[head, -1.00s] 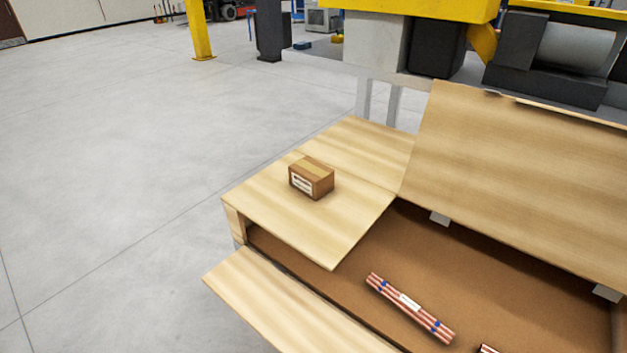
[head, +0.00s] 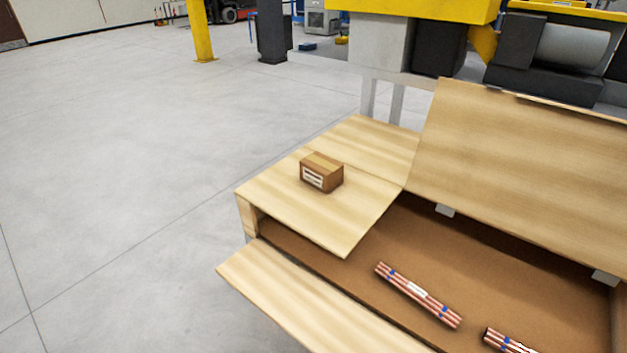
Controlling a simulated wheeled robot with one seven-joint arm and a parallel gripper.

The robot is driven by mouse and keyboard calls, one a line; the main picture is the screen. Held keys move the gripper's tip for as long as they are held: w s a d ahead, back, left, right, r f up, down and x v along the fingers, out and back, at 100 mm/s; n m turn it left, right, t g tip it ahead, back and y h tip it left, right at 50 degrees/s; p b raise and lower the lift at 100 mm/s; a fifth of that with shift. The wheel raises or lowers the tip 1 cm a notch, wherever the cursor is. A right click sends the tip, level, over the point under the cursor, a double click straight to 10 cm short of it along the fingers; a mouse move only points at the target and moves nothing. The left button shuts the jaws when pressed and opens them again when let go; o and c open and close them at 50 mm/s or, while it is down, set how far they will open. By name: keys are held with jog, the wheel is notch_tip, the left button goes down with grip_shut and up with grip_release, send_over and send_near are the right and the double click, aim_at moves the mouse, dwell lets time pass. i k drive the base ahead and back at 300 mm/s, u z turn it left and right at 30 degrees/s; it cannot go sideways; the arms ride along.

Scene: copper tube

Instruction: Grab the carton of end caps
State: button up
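A small brown cardboard carton (head: 322,173) with a tan tape strip on top and a white label on its front face sits upright on the flat wooden lid board (head: 290,213) at the left end of a wooden crate. Its label is too small to read. Nothing touches the carton besides the board under it. My gripper and arm do not show in the head view.
The crate's open bay (head: 500,260) holds copper tube bundles (head: 418,294) with blue bands. A tilted wooden panel (head: 520,165) stands behind it, and a front flap (head: 300,300) hangs outward. Machinery with yellow parts (head: 410,4) stands behind. The floor (head: 120,170) at left is clear.

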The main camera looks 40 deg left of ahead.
aim_at(324, 174)
jog(key=z, duration=0.05)
jog(key=k, duration=0.3)
jog(key=z, duration=2.4)
jog(key=k, duration=2.05)
jog(key=u, duration=2.35)
